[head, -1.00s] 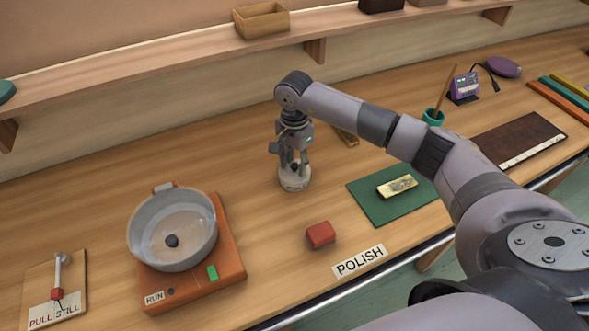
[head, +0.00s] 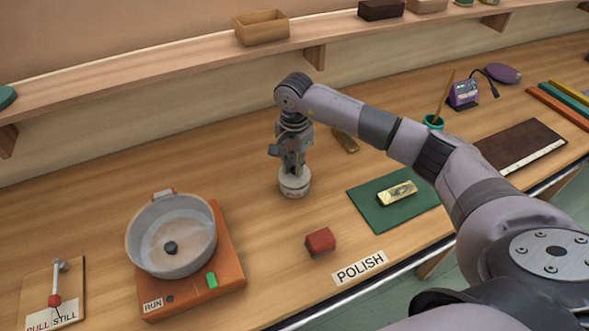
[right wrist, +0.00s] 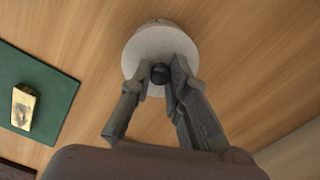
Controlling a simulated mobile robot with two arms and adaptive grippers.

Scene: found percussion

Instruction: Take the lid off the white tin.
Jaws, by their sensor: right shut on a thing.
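The white tin (head: 295,185) stands upright on the wooden bench, right of the pot. Its pale round lid (right wrist: 150,45) with a dark knob (right wrist: 160,73) shows in the right wrist view, and the lid appears to sit on the tin. My right gripper (head: 293,170) is directly above the tin, pointing down. In the right wrist view my right gripper (right wrist: 161,77) has its two grey fingers on either side of the knob, shut on it. The fingers hide part of the lid. My left gripper is not in view.
A metal pot (head: 172,238) sits on an orange base (head: 232,250) to the left. A red block (head: 320,241) lies in front of the tin. A green mat (head: 370,207) with a gold bar (head: 398,193) is to the right. A shelf (head: 180,65) runs along the back.

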